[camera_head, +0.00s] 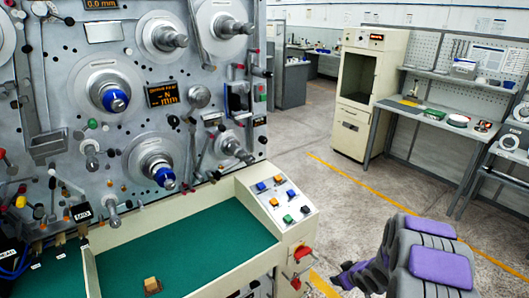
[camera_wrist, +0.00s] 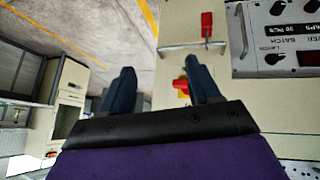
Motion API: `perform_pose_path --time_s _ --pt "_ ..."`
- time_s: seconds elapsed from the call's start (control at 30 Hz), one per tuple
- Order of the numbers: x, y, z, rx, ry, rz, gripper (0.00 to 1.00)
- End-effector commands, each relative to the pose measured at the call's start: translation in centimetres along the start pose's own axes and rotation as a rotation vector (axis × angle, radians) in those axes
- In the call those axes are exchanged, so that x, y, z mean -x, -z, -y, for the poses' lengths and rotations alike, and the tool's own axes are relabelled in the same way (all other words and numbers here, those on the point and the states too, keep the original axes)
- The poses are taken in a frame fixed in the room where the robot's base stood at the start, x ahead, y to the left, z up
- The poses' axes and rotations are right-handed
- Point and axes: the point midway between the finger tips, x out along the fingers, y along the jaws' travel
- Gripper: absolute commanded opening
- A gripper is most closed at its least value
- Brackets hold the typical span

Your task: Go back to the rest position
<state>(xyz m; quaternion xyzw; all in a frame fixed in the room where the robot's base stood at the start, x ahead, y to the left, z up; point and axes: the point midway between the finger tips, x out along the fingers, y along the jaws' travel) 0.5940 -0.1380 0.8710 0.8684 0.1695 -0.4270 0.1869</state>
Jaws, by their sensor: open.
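My gripper (camera_wrist: 162,84) is open and empty in the wrist view, its two dark fingers apart with nothing between them. In the head view my grey and purple arm is at the lower right, and its dark gripper end (camera_head: 352,275) points left toward the side of the cream machine console (camera_head: 292,232). Beyond the fingers, the wrist view shows cream panel, a red switch (camera_wrist: 207,24) behind a metal guard and a red knob (camera_wrist: 181,86) by the right finger. I cannot tell the exact gap to the console.
The winding machine (camera_head: 110,60) with several spindles fills the left. A green-lined tray (camera_head: 205,240) holds a small yellowish block (camera_head: 151,285). A cream cabinet (camera_head: 357,90) and workbench (camera_head: 430,115) stand behind. Floor between is clear.

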Motion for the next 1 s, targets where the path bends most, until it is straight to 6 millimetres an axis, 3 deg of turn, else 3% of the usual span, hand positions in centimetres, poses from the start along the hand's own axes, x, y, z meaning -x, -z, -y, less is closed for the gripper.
perform_pose_path --time_s 0.2,0.47,0.77,1.0 --pt "6.6 1.7 -1.7 -0.039 -0.118 0.147 0.62" --pt "15.1 2.3 -0.9 -0.133 -0.211 0.307 0.62" --pt "25.1 1.4 4.0 -0.271 -0.236 0.47 0.62" --pt "32.6 -0.5 10.3 -0.382 -0.188 0.587 0.62"
